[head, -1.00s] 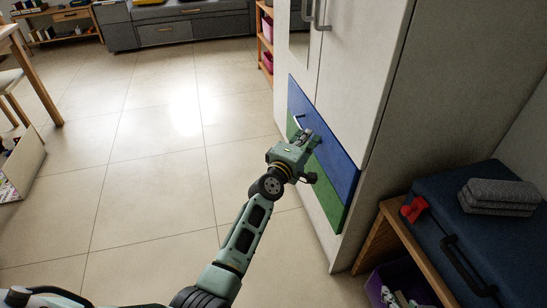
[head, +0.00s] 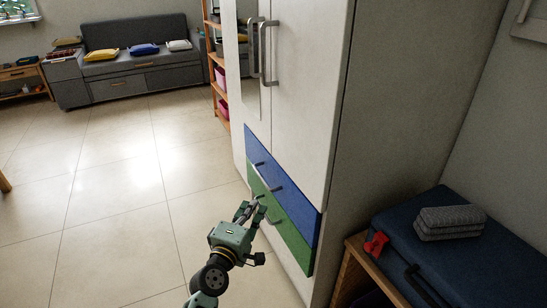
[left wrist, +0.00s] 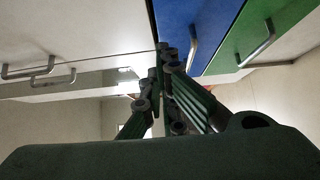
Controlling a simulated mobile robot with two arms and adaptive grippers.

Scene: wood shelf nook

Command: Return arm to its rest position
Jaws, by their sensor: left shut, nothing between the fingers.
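My left gripper (head: 250,212) is in the lower middle of the head view, in front of the wardrobe's lower drawers. Its fingers are together with nothing between them, and they also show in the left wrist view (left wrist: 165,85). The blue drawer (head: 293,204) and the green drawer (head: 296,241) below it look closed, each with a metal handle. In the left wrist view the blue drawer (left wrist: 205,25) and green drawer (left wrist: 250,35) lie beyond the fingers; I cannot tell the exact gap. My right gripper is not in view.
The white wardrobe (head: 300,110) stands to the right of my arm. A wooden bench (head: 370,262) with a dark blue case (head: 400,230), a red item (head: 376,243) and folded grey cloths (head: 450,220) is at right. A grey sofa (head: 140,65) stands far back. The tiled floor at left is clear.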

